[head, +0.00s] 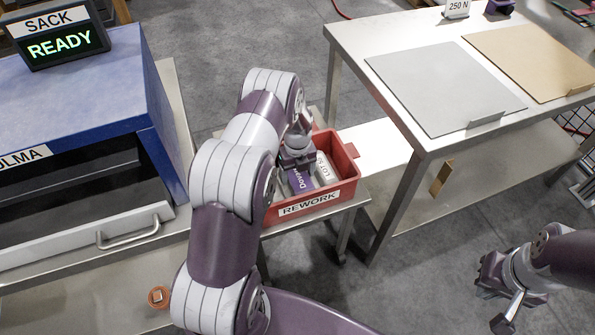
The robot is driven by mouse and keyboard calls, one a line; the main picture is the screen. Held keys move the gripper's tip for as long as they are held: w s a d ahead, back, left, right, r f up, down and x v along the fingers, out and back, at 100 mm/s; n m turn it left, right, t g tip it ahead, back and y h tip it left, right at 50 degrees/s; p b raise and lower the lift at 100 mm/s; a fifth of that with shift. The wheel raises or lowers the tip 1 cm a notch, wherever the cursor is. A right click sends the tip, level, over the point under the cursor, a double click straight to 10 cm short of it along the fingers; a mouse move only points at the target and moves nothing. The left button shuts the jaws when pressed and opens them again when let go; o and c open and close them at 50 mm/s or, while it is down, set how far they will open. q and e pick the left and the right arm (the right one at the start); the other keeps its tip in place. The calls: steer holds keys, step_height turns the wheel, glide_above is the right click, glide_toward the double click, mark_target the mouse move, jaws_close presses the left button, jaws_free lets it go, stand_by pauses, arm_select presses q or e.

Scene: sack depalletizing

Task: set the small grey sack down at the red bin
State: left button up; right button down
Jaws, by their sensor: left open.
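The red bin (345,190), labelled REWORK, stands on a small metal table at the middle of the view. A small grey sack (322,175) with purple and white printed patches lies inside the bin, partly hidden by my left gripper and arm. My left gripper (297,172) is open and sits over the bin, right at the sack; its fingertips are mostly hidden. I cannot tell whether they touch the sack. My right gripper (499,298) hangs at the lower right over the floor, away from the bin, with nothing visible in it.
A blue cabinet (75,95) with an open drawer and a SACK READY sign (57,35) stands at left. A metal table (420,130) with grey (440,88) and tan (530,60) panels stands at right. Floor between the bin's table and my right gripper is clear.

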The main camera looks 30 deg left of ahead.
arm_select(q)
step_height(320, 180, up, 13)
steer(key=p, duration=1)
steer(key=shift+r, duration=0.15)
stand_by(1.0)
steer(key=o, duration=0.5)
step_height(320, 180, up, 13)
glide_above(297, 175)
steer(key=shift+w, duration=0.1)
stand_by(0.4)
